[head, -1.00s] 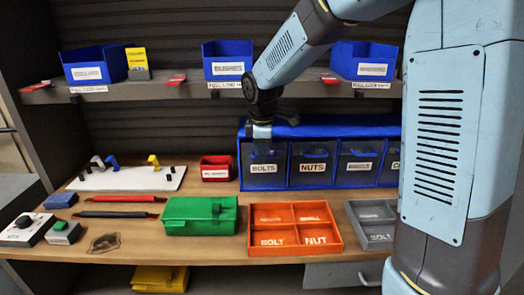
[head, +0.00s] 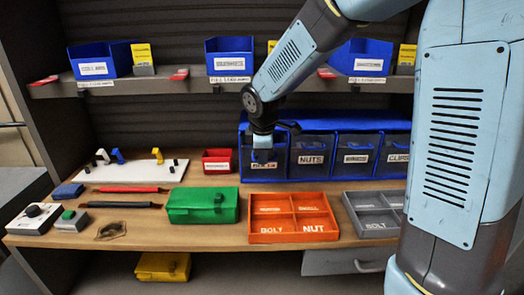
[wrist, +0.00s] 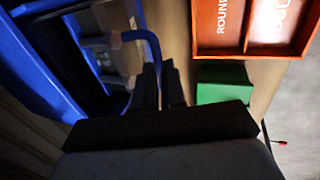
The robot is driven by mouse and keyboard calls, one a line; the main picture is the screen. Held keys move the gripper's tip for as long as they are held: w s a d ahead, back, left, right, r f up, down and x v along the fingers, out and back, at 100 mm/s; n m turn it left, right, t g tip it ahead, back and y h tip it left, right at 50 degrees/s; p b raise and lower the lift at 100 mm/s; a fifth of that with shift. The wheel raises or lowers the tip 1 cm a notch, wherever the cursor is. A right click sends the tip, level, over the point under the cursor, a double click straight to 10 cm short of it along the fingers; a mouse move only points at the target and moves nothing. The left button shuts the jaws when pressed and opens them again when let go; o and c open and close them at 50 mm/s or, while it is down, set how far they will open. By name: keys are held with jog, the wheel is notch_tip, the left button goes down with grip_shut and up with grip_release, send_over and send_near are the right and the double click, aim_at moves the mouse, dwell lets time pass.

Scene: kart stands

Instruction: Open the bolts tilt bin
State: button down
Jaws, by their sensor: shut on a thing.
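The bolts tilt bin (head: 262,174) is the leftmost bin in the blue tilt-bin rack at the back of the bench in the head view. Its clear front appears tipped outward, with its label lower and more slanted than the nuts label beside it. My gripper (head: 263,152) is at the top of this front, reaching down from above. In the wrist view a blue handle loop (wrist: 152,48) runs to my gripper's dark fingers (wrist: 160,85), which are shut on it. The exact contact is dark, and my wrist hides part of the bin top.
The nuts bin (head: 311,160) is closed to the right. An orange divided tray (head: 292,217) and a green box (head: 203,205) stand in front on the bench. A small red bin (head: 217,161) is left of the rack. A shelf (head: 175,87) with blue bins runs above.

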jog(key=s+f, duration=0.4)
jog(key=shift+s, duration=0.4)
jog(key=shift+s+a+f, duration=0.1)
jog(key=shift+a+f, duration=0.05)
dwell(0.5)
jog(key=c, duration=1.2)
grip_release()
jog(key=shift+s, duration=0.15)
jog(key=shift+r, duration=0.2)
jog(key=v, duration=1.4)
jog(key=shift+w+r, duration=0.2)
jog(key=shift+w, duration=0.15)
